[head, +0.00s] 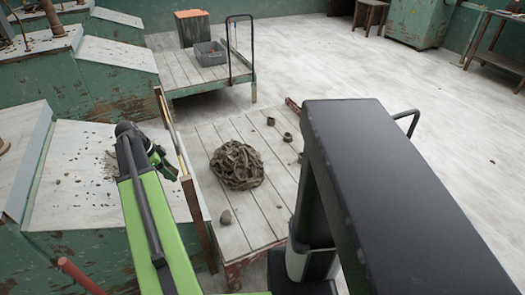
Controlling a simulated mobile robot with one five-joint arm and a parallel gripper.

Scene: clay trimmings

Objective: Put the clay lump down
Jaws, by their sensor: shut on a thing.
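My gripper (165,166) is at the end of my green arm, at the left of the head view. It is over the right edge of the near bench, beside the upright board of a low wooden cart. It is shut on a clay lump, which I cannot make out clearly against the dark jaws. A big heap of brown clay trimmings (237,165) lies on the cart's planks (262,222), to the right of my gripper. A small clay lump (225,217) lies at the heap's near side.
Several small clay pieces (270,121) lie on the cart beyond the heap. The near bench (75,205) has scattered crumbs on its sloped top. A second cart (175,72) behind carries a grey crate (210,53) and a green bin (192,28). Open floor (440,130) spreads to the right.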

